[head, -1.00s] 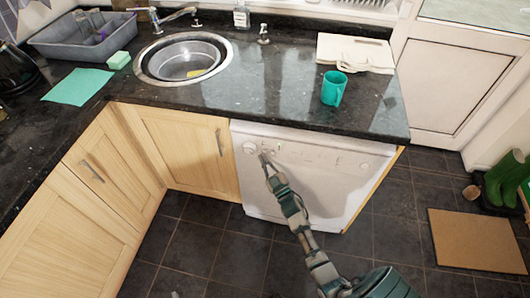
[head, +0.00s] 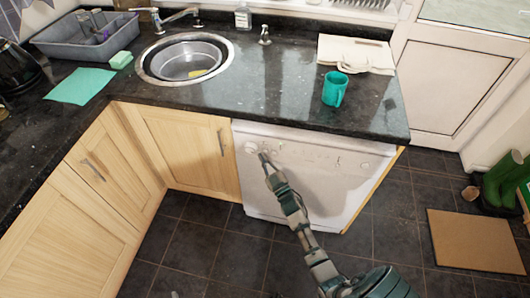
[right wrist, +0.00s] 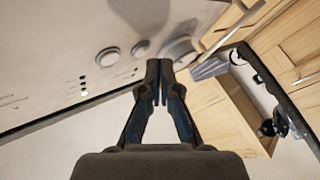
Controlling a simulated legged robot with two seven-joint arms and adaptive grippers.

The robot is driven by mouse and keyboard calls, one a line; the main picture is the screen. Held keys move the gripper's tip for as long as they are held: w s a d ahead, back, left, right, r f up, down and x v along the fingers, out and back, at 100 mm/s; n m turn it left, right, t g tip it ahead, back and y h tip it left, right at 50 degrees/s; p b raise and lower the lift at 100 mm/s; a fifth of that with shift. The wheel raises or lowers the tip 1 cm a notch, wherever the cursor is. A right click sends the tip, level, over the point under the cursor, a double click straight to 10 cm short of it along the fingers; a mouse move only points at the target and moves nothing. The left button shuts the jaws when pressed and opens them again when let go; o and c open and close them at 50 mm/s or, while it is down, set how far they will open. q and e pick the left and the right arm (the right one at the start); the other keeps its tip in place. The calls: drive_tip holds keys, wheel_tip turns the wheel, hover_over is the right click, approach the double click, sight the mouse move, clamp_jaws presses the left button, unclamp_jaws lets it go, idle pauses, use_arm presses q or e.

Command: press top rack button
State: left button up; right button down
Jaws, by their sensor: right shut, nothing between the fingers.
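The white dishwasher (head: 310,194) stands under the granite counter, with a control panel along its top front edge. In the right wrist view the panel shows a large round dial (right wrist: 180,51) and two smaller round buttons, one nearer the dial (right wrist: 140,47) and one farther from it (right wrist: 107,57). No label is readable, so I cannot tell which is the top rack button. My right gripper (head: 263,156) is shut and empty, its fingertips (right wrist: 158,66) close to the panel beside the dial and nearer button. Contact cannot be told. My left gripper is not in view.
The dark counter (head: 270,85) overhangs just above the panel and bears a teal mug (head: 333,89) near its front edge. Wooden cupboards (head: 185,146) adjoin the dishwasher on the left. The tiled floor in front is clear; a brown mat (head: 475,241) lies to the right.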

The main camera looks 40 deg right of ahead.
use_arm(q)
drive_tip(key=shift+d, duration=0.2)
use_arm(e)
drive_tip(key=shift+w+d+f, duration=0.1)
drive_tip(key=shift+d, duration=0.2)
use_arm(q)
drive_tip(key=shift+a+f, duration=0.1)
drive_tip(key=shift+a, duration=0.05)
use_arm(e)
drive_tip(key=shift+w+d, duration=0.1)
drive_tip(key=shift+w, duration=0.1)
idle(0.3)
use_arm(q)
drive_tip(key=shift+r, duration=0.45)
use_arm(e)
drive_tip(key=shift+s+a, duration=0.35)
drive_tip(key=shift+s, duration=0.25)
use_arm(q)
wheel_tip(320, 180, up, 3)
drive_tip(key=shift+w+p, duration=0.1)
drive_tip(key=shift+p, duration=1.1)
use_arm(e)
drive_tip(key=s+a, duration=0.4)
drive_tip(key=shift+a, duration=0.3)
